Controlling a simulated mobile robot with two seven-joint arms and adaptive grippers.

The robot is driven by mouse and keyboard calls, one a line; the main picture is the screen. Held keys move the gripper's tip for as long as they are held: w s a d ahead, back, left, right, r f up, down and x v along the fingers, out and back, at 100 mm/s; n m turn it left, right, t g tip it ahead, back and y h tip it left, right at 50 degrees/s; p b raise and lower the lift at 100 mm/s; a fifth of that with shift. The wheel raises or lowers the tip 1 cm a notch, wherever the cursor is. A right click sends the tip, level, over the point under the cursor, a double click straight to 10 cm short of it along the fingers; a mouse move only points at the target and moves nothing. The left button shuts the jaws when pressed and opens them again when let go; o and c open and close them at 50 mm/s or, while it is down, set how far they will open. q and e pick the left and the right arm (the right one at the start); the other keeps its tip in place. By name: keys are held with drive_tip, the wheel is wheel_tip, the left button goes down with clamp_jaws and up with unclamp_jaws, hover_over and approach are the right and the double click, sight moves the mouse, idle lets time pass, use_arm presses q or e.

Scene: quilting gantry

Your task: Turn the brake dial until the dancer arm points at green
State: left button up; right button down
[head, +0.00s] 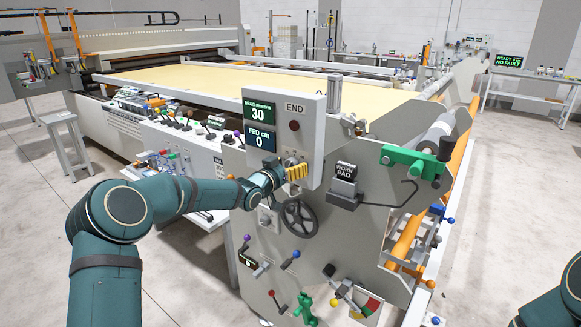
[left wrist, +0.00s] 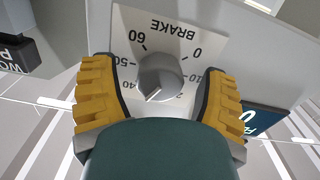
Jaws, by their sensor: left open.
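The brake dial (left wrist: 160,77) is a round grey knob on a white plate marked BRAKE (left wrist: 172,27), upside down in the left wrist view. My left gripper (left wrist: 157,70) is open, with one yellow finger on each side of the knob and visible gaps. My right gripper is out of view.
A display box (head: 312,140) reads 30 and FED cm 0. A dark handwheel (head: 299,218) is just below my left gripper. A worn-pad box (head: 344,185) and a bent dark rod (head: 405,195) stick out to the right. Several coloured levers are lower down.

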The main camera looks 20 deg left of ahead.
use_arm(q)
drive_tip(key=c, duration=1.2)
drive_tip(key=m+b, duration=0.3)
drive_tip(key=shift+f, duration=0.15)
drive_tip(key=shift+m+b, duration=1.4)
drive_tip(key=shift+m, duration=0.4)
